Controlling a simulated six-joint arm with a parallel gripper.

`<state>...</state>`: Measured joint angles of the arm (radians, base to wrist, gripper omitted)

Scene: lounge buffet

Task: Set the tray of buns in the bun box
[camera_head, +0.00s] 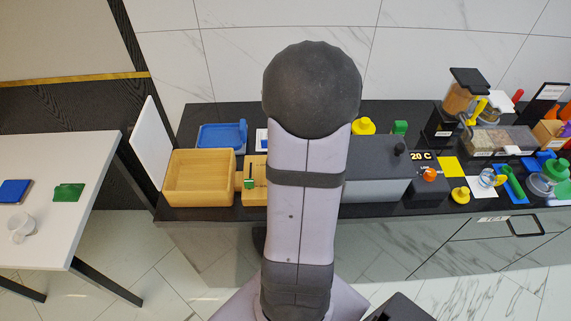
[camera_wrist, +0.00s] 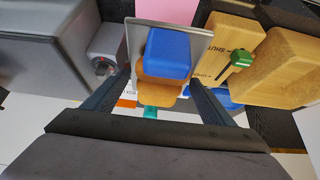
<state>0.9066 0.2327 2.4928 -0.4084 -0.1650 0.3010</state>
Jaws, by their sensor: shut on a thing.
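In the wrist view my gripper (camera_wrist: 160,100) has its fingers on either side of a pale grey tray (camera_wrist: 133,55). A blue block (camera_wrist: 168,53) sits on the tray, and a brown bun-like piece (camera_wrist: 158,94) shows beside and under it. My gripper is shut on the tray; the exact grip is partly hidden. An open wooden box (camera_head: 200,178) stands at the left of the counter in the head view; it looks empty, and no label on it is readable. A wooden piece (camera_wrist: 218,38) marked SHUT with a green knob (camera_wrist: 241,58) is beside it. My arm hides my gripper in the head view.
A grey appliance (camera_head: 378,172) stands right of my arm. A blue tray (camera_head: 221,137) lies behind the wooden box. A white panel (camera_head: 147,143) stands at the counter's left end. Jars and coloured items crowd the right. A white table (camera_head: 62,170) is at far left.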

